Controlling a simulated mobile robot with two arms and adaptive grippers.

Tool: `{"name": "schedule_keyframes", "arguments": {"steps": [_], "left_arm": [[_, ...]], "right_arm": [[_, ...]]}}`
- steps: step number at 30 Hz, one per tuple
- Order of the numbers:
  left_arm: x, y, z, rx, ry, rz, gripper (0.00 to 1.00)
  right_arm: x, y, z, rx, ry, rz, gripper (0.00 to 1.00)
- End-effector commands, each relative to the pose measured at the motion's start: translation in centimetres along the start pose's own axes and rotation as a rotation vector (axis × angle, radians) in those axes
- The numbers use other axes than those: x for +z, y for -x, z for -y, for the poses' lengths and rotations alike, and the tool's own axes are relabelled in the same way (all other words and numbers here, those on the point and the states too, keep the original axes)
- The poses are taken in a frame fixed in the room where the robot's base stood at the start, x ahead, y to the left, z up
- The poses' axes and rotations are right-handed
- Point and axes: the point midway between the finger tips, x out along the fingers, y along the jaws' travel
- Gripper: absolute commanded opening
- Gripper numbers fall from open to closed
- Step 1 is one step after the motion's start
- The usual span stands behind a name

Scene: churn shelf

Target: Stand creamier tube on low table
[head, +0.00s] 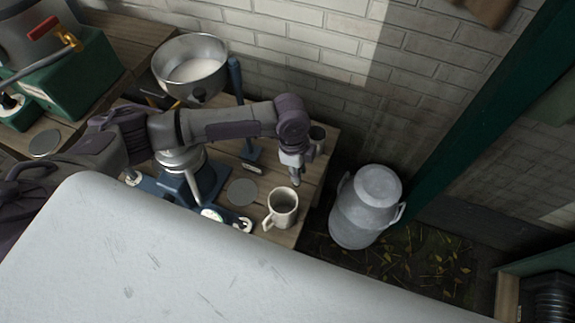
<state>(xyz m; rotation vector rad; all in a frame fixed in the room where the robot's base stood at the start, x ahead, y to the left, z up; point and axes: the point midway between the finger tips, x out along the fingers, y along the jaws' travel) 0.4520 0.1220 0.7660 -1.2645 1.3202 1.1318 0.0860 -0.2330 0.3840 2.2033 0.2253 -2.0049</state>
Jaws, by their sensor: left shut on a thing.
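My left gripper (293,165) points down over the right end of a wooden table (273,173). It is shut on a small, pale, narrow thing (296,178), which may be a tube. The thing is mostly hidden by the fingers, and I cannot tell its contents or whether it touches the table. I cannot make out a second tube to compare it with. My right gripper is not in view.
A cream mug (282,207) stands just below the gripper and a dark-topped cup (317,138) just right of it. A blue separator stand (178,186) and metal bowl (190,65) are left. A milk churn (364,212) stands on the floor at right.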

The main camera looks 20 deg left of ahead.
Motion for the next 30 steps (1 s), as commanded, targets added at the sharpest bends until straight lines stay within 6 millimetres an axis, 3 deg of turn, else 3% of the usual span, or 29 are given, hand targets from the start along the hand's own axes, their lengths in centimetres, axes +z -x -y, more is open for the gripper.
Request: {"name": "schedule_keyframes", "arguments": {"steps": [3,15,27,28,30], "left_arm": [[0.2,-2.1,-0.1,0.002,0.000,0.000,0.00],[0.8,-6.7,0.0,0.001,0.002,0.000,0.00],[0.8,-7.3,0.0,0.000,0.001,-0.001,0.00],[0.8,-7.3,0.0,-0.001,0.001,-0.001,0.23],[0.8,-7.3,0.0,-0.001,0.000,-0.001,0.35]], "right_arm": [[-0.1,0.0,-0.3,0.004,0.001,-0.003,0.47],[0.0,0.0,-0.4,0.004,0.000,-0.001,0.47],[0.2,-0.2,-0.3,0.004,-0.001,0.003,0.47],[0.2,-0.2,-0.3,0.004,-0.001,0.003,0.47],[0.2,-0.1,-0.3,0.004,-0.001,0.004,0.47]]}}
